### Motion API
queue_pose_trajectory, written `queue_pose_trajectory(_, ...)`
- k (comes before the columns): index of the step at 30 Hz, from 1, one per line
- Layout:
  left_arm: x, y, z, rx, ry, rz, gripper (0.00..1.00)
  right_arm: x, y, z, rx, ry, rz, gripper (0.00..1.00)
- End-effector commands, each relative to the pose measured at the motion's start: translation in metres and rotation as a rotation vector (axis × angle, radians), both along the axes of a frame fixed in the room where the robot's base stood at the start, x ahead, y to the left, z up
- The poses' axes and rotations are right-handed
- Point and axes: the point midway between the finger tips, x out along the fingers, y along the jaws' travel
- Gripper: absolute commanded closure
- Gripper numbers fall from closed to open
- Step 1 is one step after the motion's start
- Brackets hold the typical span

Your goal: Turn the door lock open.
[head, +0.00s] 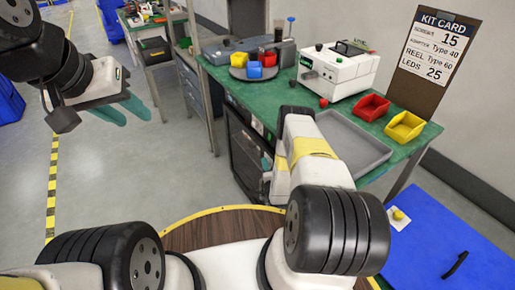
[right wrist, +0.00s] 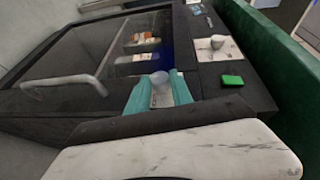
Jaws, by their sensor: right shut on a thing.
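A black cabinet with a glass door (head: 243,150) stands under the green bench. In the right wrist view the glass door (right wrist: 95,65) fills the left side, with a pale bar handle (right wrist: 65,84). My left gripper (head: 122,110) is open and empty over the floor at the upper left.
The bench holds a grey tray (head: 352,147), a red bin (head: 371,107), a yellow bin (head: 405,126) and a white machine (head: 338,72). A blue surface (head: 430,240) lies at right.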

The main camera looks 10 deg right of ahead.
Motion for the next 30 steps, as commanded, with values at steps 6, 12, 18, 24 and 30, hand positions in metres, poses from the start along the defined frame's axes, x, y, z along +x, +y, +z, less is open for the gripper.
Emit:
queue_pose_trajectory(6,0.0,0.0,0.0,0.0,0.0,0.0,0.64,0.002,0.003,0.001,0.002,-0.001,0.005,0.61)
queue_pose_trajectory(12,0.0,0.0,0.0,0.0,0.0,0.0,0.64,0.001,0.001,0.0,0.0,0.0,0.003,0.51)
queue_pose_trajectory(18,0.0,0.0,0.0,0.0,0.0,0.0,0.64,-0.002,0.001,0.0,0.0,0.001,0.002,0.51)
queue_pose_trajectory(24,0.0,0.0,0.0,0.0,0.0,0.0,0.64,-0.029,0.002,0.002,0.001,0.005,0.0,0.51)
queue_pose_trajectory(30,0.0,0.0,0.0,0.0,0.0,0.0,0.64,-0.061,0.004,0.006,0.001,0.004,0.002,0.51)
